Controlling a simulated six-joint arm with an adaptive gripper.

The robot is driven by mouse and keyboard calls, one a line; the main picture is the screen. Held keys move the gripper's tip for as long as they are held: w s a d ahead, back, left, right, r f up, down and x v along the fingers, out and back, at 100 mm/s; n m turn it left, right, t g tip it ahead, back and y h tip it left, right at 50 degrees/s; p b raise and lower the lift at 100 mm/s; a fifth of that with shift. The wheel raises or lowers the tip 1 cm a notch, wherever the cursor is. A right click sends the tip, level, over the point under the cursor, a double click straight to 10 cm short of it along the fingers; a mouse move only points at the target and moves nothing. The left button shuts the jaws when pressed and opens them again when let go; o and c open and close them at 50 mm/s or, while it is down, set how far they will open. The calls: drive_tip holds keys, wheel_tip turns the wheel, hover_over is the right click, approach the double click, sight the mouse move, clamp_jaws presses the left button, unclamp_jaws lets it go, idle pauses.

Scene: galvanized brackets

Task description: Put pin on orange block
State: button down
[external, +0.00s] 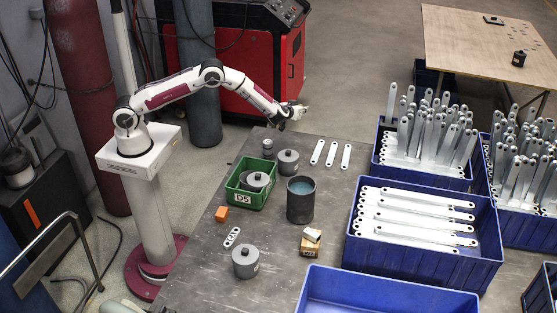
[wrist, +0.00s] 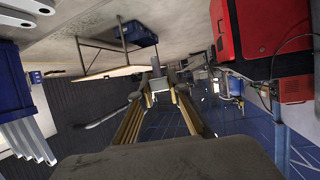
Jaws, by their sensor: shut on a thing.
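My gripper (external: 299,111) is at the end of my outstretched arm, high above the far edge of the grey table. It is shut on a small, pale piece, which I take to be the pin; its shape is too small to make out. In the wrist view the fingertips (wrist: 158,87) meet around a light metallic piece. The orange block (external: 221,214) is a small cube on the table's left side, in front of the green bin. My gripper is well away from it, up and to the right in the external view.
A green bin (external: 236,197), a dark cylinder (external: 300,204) and grey lidded weights (external: 245,264) stand near the block. A brown box (external: 310,248) is further right. Blue crates (external: 472,262) of brackets fill the right. Loose brackets (external: 331,154) lie at the back. A red machine (external: 278,50) stands behind.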

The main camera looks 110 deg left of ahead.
drive_tip(key=r, duration=0.5)
drive_tip(key=shift+w+d, duration=0.1)
drive_tip(key=shift+d, duration=0.1)
drive_tip(key=w+d+f+m+t+h, duration=0.1)
drive_tip(key=d+t, duration=0.1)
drive_tip(key=d, duration=1.6)
drive_tip(key=w+d+f+m+t, duration=0.1)
drive_tip(key=d+m, duration=0.1)
drive_tip(key=d, duration=1.6)
drive_tip(key=s+d+r+m+t+h, duration=0.1)
drive_tip(key=s+d+m+t, duration=0.1)
drive_tip(key=s+d, duration=0.95)
drive_tip(key=s+d+r+m+t+h, duration=0.1)
drive_tip(key=s+d+h, duration=0.1)
drive_tip(key=s+d, duration=0.95)
wheel_tip(320, 180, down, 5)
drive_tip(key=w+d, duration=0.2)
drive_tip(key=shift+w+d, duration=0.3)
drive_tip(key=shift+w, duration=0.1)
drive_tip(key=shift+f, duration=0.1)
drive_tip(key=shift+f, duration=2.85)
drive_tip(key=shift+f, duration=0.1)
